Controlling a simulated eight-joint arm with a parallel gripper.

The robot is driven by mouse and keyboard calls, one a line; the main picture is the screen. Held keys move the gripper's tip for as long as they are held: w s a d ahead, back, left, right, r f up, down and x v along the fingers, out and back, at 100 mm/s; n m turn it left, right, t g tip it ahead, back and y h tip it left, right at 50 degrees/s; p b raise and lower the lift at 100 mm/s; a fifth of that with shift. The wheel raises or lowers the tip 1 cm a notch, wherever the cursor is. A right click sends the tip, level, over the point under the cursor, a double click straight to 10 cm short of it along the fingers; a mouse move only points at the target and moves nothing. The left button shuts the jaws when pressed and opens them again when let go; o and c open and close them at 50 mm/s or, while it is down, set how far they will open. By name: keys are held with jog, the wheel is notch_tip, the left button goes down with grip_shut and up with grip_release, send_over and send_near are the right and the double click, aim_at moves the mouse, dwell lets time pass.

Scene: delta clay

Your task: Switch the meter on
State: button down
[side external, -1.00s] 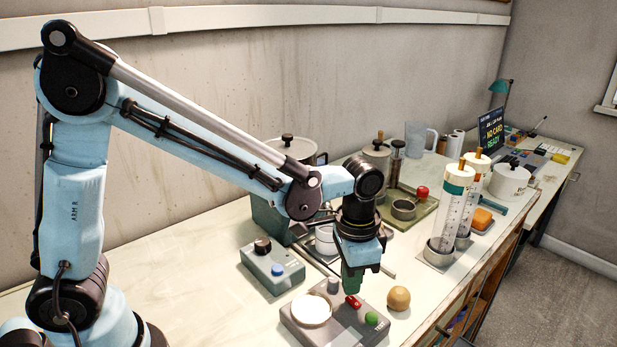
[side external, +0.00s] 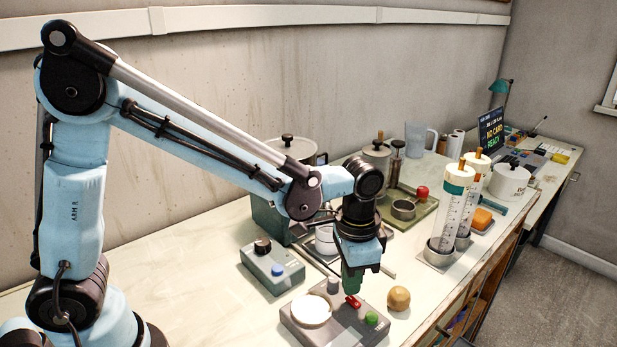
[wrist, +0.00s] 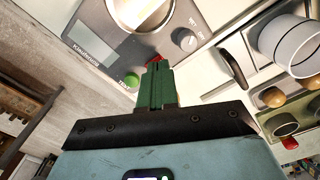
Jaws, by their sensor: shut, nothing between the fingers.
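A grey box (side external: 340,327), which looks like the meter, lies on the bench below my gripper. It has a round white plate (side external: 311,311), a grey knob (side external: 334,285), a red switch (side external: 353,301) and a green button (side external: 371,318). My gripper (side external: 352,291) is shut and empty, pointing down right at the red switch. I cannot tell whether the green fingers (wrist: 156,70) touch it, nor the switch's position.
A blue-grey box (side external: 272,268) with a black knob and blue button stands to the left. A wooden ball (side external: 399,298) sits close on the right. Glass cylinders (side external: 455,205) and a green tray (side external: 425,212) stand further back. The bench's left front is clear.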

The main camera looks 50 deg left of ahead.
aim_at(350, 297)
jog(key=shift+f, duration=0.95)
dwell(0.6)
jog(key=shift+r, duration=3.55)
jog(key=shift+a+r, duration=0.1)
jog(key=shift+a, duration=0.05)
jog(key=s+a+r+n+t, duration=0.2)
jog(key=s+a+n+t, duration=0.4)
jog(key=a, duration=0.6)
jog(key=shift+s+a+r+t, duration=0.2)
jog(key=shift+s+a+t, duration=0.15)
jog(key=shift+s+t, duration=0.25)
